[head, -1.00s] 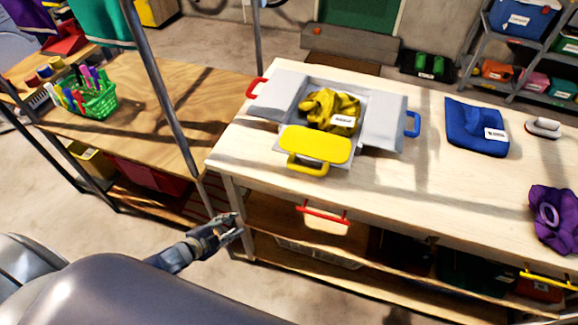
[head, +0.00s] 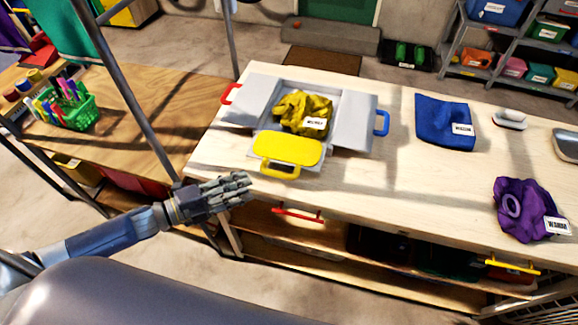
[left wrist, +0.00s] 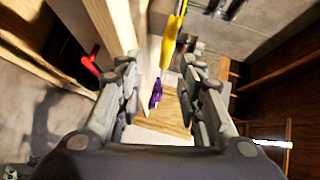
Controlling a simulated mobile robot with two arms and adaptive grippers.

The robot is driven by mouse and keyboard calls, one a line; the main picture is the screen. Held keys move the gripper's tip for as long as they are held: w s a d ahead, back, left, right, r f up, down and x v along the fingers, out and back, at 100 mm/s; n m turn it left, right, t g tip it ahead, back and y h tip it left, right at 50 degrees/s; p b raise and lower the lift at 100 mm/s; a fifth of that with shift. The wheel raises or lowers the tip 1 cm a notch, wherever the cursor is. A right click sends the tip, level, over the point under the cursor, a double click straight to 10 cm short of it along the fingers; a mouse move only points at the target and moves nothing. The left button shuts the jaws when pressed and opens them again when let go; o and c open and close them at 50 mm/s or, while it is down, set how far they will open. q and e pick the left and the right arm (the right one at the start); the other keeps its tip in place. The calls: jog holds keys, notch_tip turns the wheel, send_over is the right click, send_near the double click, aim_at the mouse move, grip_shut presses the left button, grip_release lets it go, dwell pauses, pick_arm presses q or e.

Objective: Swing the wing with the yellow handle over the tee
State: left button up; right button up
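The wing with the yellow handle (head: 287,149) is a yellow panel on the near side of a grey folding board (head: 263,97). Its yellow handle (head: 280,172) points toward the table's front edge. The crumpled yellow tee (head: 297,108) lies on the board's middle with a white label on it. The grey wings with the red handle (head: 230,93) and the blue handle (head: 382,123) lie spread to the sides. My left gripper (head: 246,187) is near the table's front left edge, apart from the yellow handle. In the left wrist view its fingers (left wrist: 160,80) are spread, with nothing held. My right gripper is not in view.
A folded blue cloth (head: 443,121), a crumpled purple cloth (head: 525,208) and a white-topped object (head: 510,118) lie on the right of the table. A metal post (head: 130,95) stands left of it. A red drawer handle (head: 298,215) is under the front edge.

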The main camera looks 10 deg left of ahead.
aim_at(275, 176)
pick_arm(q)
jog(key=shift+h, duration=0.3)
jog(key=x, duration=0.2)
jog(key=p+x, duration=0.1)
jog(key=r+x, duration=0.1)
jog(key=x, duration=0.1)
jog(key=shift+w+d, duration=0.1)
jog(key=shift+d, duration=0.35)
jog(key=p+x, duration=0.1)
jog(key=x, duration=0.3)
jog(key=shift+f, duration=0.15)
jog(key=shift+w+d+f, duration=0.2)
jog(key=shift+w+d, duration=0.15)
jog(key=shift+d, duration=0.05)
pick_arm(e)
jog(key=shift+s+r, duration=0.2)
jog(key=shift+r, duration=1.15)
pick_arm(q)
jog(key=shift+s, duration=0.1)
grip_shut()
